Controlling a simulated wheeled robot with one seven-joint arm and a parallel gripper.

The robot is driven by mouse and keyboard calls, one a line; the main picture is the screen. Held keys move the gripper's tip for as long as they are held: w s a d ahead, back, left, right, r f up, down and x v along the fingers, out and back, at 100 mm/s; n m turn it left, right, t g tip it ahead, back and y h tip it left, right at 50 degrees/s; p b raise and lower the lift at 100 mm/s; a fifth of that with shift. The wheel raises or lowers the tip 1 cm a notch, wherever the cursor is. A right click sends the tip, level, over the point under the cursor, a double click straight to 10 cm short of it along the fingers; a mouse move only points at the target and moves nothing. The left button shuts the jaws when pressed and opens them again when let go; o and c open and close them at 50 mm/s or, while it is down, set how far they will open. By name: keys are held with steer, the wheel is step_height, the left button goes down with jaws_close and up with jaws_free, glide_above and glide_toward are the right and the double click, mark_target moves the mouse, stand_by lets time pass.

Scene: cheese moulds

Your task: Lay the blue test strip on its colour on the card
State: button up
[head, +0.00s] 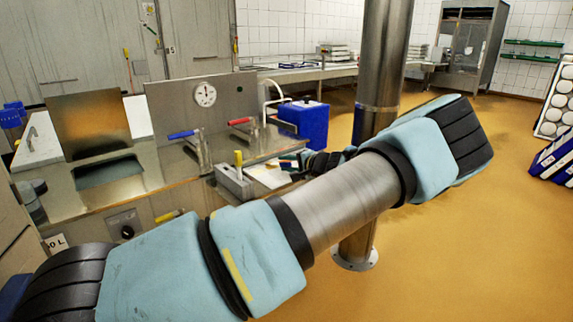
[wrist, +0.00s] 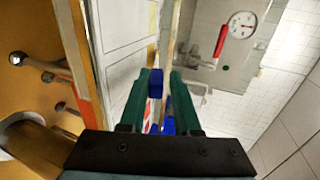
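My gripper (wrist: 160,85) has two green fingers, which stand apart with a gap between them in the wrist view. A blue piece (wrist: 155,86) shows in that gap, close to the left finger; I cannot tell whether it is the test strip or touches a finger. In the head view my gripper (head: 291,161) is small, beyond my arm, over the right part of the bench. The white card (head: 269,175) lies there, partly hidden, and its colour fields are not readable. A grey metal holder (head: 235,183) with an upright yellow piece (head: 238,158) stands left of it.
Levers with a blue handle (head: 182,134) and a red handle (head: 240,121) stand behind the holder, before a panel with a round gauge (head: 205,94). A blue crate (head: 304,124) is behind the card. A steel column (head: 380,70) stands to the right.

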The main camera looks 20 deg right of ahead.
steer(key=o, duration=0.3)
steer(key=b+v, duration=0.1)
steer(key=v, duration=0.9)
steer(key=shift+s+d, duration=0.2)
steer(key=shift+s, duration=0.15)
stand_by(0.5)
